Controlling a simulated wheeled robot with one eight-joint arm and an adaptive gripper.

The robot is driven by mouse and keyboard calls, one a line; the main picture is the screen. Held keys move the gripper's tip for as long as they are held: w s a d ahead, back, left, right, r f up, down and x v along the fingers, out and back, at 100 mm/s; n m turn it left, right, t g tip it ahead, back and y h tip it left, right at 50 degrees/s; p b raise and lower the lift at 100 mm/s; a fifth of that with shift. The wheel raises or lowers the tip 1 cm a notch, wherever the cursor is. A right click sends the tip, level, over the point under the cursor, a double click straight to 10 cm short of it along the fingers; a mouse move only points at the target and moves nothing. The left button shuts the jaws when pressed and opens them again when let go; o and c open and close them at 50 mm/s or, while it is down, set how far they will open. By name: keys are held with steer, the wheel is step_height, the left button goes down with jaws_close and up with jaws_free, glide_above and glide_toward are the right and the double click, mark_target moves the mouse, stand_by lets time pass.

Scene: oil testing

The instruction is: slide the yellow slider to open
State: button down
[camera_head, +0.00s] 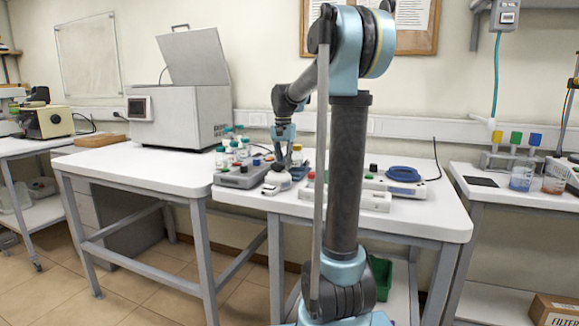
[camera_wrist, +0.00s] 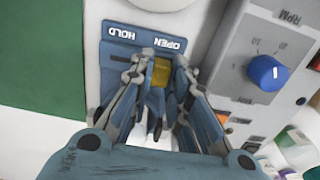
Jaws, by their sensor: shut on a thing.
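The yellow slider (camera_wrist: 162,72) shows in the wrist view between my fingers, just below the word OPEN on a dark blue panel (camera_wrist: 118,48). The panel also bears the word HOLD to the left of OPEN. My gripper (camera_wrist: 160,88) is closed in on the slider from both sides, and its fingers hide part of it. In the head view my gripper (camera_head: 281,160) points down over a small white device (camera_head: 276,182) on the table. The slider is too small to make out there.
A grey box with a blue knob (camera_wrist: 266,72) marked RPM stands close on the right in the wrist view. Several bottles (camera_head: 232,150) stand behind it on the table. A long white device (camera_head: 375,200) and a blue-topped device (camera_head: 403,174) lie to the right.

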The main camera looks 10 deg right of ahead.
steer(key=shift+w+a, duration=0.15)
steer(key=shift+a, duration=0.1)
steer(key=c, duration=1.5)
jaws_free()
steer(key=shift+a, duration=0.1)
steer(key=shift+r, duration=0.1)
steer(key=shift+r, duration=0.25)
step_height(320, 180, up, 11)
steer(key=shift+r, duration=0.1)
